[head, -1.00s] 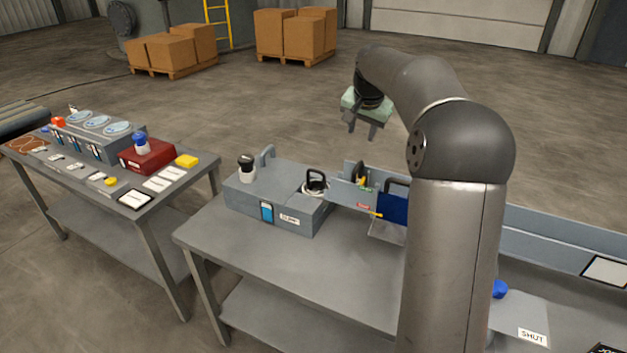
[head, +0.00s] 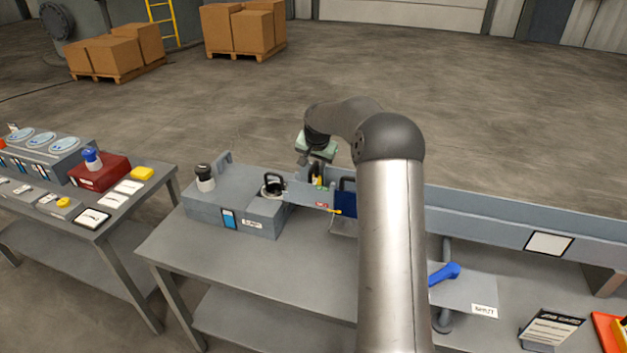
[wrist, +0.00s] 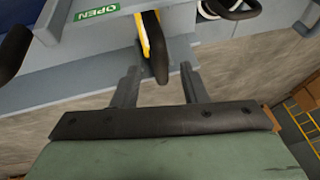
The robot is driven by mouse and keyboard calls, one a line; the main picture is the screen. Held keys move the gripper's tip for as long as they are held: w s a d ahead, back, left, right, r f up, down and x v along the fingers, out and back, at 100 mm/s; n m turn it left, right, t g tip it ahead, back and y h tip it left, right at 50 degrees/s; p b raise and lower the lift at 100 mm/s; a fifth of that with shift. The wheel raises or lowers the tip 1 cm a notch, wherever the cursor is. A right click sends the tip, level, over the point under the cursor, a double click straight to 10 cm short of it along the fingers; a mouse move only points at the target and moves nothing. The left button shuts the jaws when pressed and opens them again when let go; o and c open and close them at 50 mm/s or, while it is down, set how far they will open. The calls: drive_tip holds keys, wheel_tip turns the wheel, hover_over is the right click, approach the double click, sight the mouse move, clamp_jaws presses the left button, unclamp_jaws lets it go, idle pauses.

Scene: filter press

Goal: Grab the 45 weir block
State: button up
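A piece with a yellow edge and a black grip (wrist: 156,48) stands upright at the end of the grey trough. It shows small in the head view (head: 316,181). It may be the 45 weir block, but I can read no number on it. My gripper (wrist: 158,84) is open and empty, its two fingers pointing towards this piece, with the black grip lined up between them. I cannot tell whether the fingertips reach past it. In the head view, my gripper (head: 316,160) hangs just above and behind the trough end.
A green OPEN label (wrist: 96,12) is beside the piece. A blue plate (head: 345,203) stands to its right and a black-handled round part (head: 273,187) to its left, on the grey box (head: 235,205). A blue lever (head: 444,274) sits at the trough's front.

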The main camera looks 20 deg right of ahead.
drive_tip(key=shift+x, duration=0.75)
drive_tip(key=shift+a, duration=0.1)
clamp_jaws()
drive_tip(key=shift+r, duration=0.1)
